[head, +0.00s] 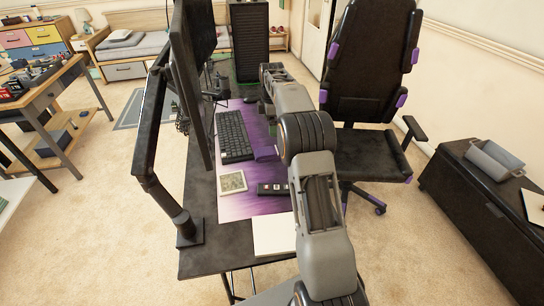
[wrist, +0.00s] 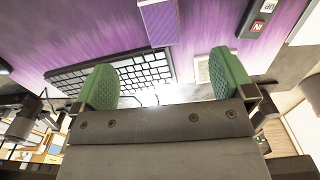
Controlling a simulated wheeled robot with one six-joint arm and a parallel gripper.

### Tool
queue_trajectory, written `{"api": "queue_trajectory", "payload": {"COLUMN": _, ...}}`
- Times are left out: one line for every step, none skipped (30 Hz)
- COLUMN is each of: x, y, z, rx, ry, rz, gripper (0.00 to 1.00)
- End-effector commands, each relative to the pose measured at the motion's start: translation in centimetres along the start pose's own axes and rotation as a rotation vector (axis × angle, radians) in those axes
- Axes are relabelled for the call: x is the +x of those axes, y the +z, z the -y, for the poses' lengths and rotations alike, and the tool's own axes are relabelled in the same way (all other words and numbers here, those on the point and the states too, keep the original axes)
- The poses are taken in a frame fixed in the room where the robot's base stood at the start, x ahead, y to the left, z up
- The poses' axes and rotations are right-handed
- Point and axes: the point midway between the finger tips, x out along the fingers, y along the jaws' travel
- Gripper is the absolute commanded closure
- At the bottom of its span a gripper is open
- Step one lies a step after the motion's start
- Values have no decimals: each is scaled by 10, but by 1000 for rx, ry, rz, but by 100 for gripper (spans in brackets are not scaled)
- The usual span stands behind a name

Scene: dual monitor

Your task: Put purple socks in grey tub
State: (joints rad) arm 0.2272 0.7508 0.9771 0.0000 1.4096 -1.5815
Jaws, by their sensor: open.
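A small purple block-shaped thing, which looks like the folded purple socks (head: 265,153), lies on the purple desk mat beside the keyboard, partly behind my arm in the head view. It also shows at the top edge of the wrist view (wrist: 158,22), cut off by the frame. My gripper (wrist: 165,80) is open, with its two green finger pads wide apart and nothing between them. The socks are beyond the fingertips and apart from them. The grey tub (head: 495,160) stands on the dark cabinet at the right. Its inside is only partly visible.
The desk holds a keyboard (head: 234,136), a framed card (head: 232,182), a dark remote-like device (head: 273,189) and a monitor (head: 190,80) on the left. A black and purple chair (head: 370,70) stands between the desk and the dark cabinet (head: 470,205).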

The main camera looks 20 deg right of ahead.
Motion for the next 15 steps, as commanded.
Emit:
{"api": "queue_trajectory", "payload": {"x": 9, "y": 1, "z": -1, "rx": -8, "ry": -4, "rz": 0, "gripper": 0}}
{"api": "queue_trajectory", "payload": {"x": 13, "y": 1, "z": -2, "rx": -12, "ry": -6, "rz": 0, "gripper": 0}}
{"api": "queue_trajectory", "payload": {"x": 20, "y": 2, "z": -2, "rx": -15, "ry": -7, "rz": 0, "gripper": 0}}
{"api": "queue_trajectory", "payload": {"x": 25, "y": 2, "z": -2, "rx": -17, "ry": -8, "rz": 0, "gripper": 0}}
{"api": "queue_trajectory", "payload": {"x": 31, "y": 2, "z": -2, "rx": -18, "ry": -8, "rz": 0, "gripper": 0}}
{"api": "queue_trajectory", "payload": {"x": 39, "y": 2, "z": -2, "rx": -19, "ry": -9, "rz": 0, "gripper": 0}}
{"api": "queue_trajectory", "payload": {"x": 44, "y": 2, "z": -2, "rx": -19, "ry": -8, "rz": 0, "gripper": 0}}
{"api": "queue_trajectory", "payload": {"x": 50, "y": 2, "z": -2, "rx": -18, "ry": -9, "rz": 0, "gripper": 0}}
{"api": "queue_trajectory", "payload": {"x": 56, "y": 2, "z": -2, "rx": -18, "ry": -8, "rz": 0, "gripper": 0}}
{"api": "queue_trajectory", "payload": {"x": 61, "y": 2, "z": -2, "rx": -18, "ry": -8, "rz": 0, "gripper": 0}}
{"api": "queue_trajectory", "payload": {"x": 66, "y": 2, "z": -2, "rx": -18, "ry": -8, "rz": 0, "gripper": 0}}
{"api": "queue_trajectory", "payload": {"x": 71, "y": 2, "z": -2, "rx": -18, "ry": -6, "rz": 0, "gripper": 0}}
{"api": "queue_trajectory", "payload": {"x": 74, "y": 2, "z": -2, "rx": -17, "ry": -6, "rz": 0, "gripper": 0}}
{"api": "queue_trajectory", "payload": {"x": 77, "y": 2, "z": -2, "rx": -17, "ry": -6, "rz": 0, "gripper": 0}}
{"api": "queue_trajectory", "payload": {"x": 81, "y": 2, "z": -2, "rx": -17, "ry": -6, "rz": 0, "gripper": 0}}
